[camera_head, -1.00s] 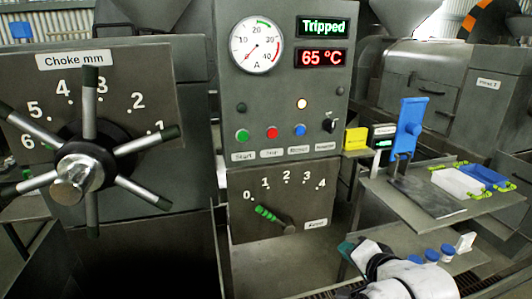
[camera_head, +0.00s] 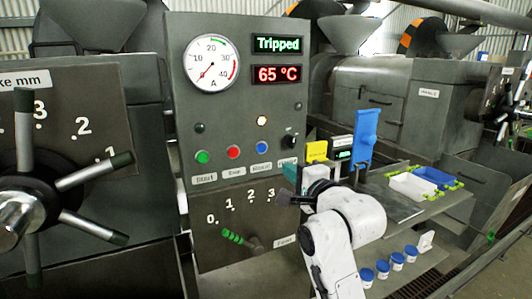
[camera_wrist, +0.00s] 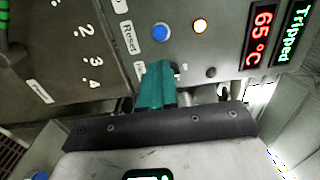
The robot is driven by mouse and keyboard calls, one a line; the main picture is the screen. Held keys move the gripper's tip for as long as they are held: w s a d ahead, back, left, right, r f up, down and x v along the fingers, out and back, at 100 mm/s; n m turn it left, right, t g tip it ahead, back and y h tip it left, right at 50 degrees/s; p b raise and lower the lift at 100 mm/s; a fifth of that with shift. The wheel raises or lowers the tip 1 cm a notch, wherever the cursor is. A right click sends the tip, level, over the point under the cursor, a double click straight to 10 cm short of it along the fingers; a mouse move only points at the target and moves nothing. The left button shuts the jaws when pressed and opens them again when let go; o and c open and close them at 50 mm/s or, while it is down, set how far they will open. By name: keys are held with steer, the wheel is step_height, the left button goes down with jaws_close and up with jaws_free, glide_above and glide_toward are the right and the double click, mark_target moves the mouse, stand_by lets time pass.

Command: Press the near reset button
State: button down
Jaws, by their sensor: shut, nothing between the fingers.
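In the wrist view, the blue button (camera_wrist: 160,33) sits beside the "Reset" label (camera_wrist: 129,38). My gripper (camera_head: 288,168) is in front of the panel, below and right of the button. Its teal fingers (camera_wrist: 157,75) are shut and empty, with their tips apart from the button. They hide part of the neighbouring label. The display (camera_head: 278,44) reads "Tripped".
A black selector knob (camera_head: 290,141) is right of the button, and a lit amber lamp (camera_head: 261,120) is above it. Below is a dial with a green-tipped lever (camera_head: 233,237). A shelf (camera_head: 440,200) with trays and a blue stand (camera_head: 364,137) is at right.

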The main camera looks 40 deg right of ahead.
mark_target(262, 147)
steer(key=p+x, duration=0.3)
steer(key=x, duration=1)
steer(key=shift+w+d+f, duration=0.1)
steer(key=shift+w, duration=0.1)
steer(key=shift+w+b, duration=0.3)
steer(key=shift+w, duration=0.3)
steer(key=shift+r, duration=0.35)
